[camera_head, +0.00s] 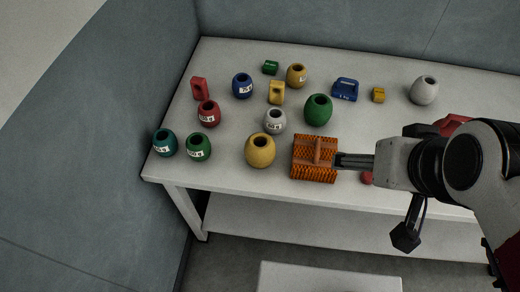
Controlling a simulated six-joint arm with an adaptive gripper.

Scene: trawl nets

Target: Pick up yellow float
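A large plain yellow float (260,152), rounded with a dark hole in its top, stands near the front edge of the white table. A smaller yellow float (297,77) with a white label stands at the back. My gripper (340,160) reaches in from the right, its dark fingers over or beside the right side of an orange bristled block (304,172). The block lies between my gripper and the large yellow float. I cannot tell whether the fingers touch the block or how far apart they are.
Green (318,110), grey (275,122), red (208,114), blue (242,86) and teal (164,143) floats stand around. A yellow block (276,94), a small yellow piece (378,95) and a blue piece (345,90) lie farther back. A red ball (367,178) sits below my gripper. Walls border the table's left and back.

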